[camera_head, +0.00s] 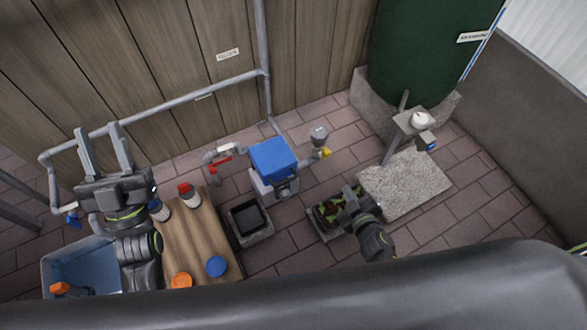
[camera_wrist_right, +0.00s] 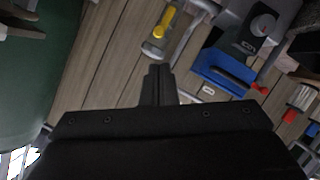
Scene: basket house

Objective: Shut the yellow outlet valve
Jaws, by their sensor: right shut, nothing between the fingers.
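The yellow outlet valve handle (camera_head: 325,153) is on a grey fitting to the right of the blue-topped unit. In the right wrist view the yellow handle (camera_wrist_right: 165,22) is near the top, just beyond my right fingertips and apart from them in the picture. My right gripper (camera_wrist_right: 158,68) is shut and empty. In the head view my right wrist is below the valve, and its fingertips are hard to make out. My left gripper (camera_head: 98,130) is open and empty at the left, its fingers pointing toward the wooden wall, far from the valve.
The blue-topped unit (camera_head: 272,157) stands left of the valve, with a red handle (camera_head: 221,165) on its pipe. A green tank (camera_head: 420,50) is at the back right. A wooden bench (camera_head: 200,235) with caps and bottles and a blue bin (camera_head: 60,268) are at left.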

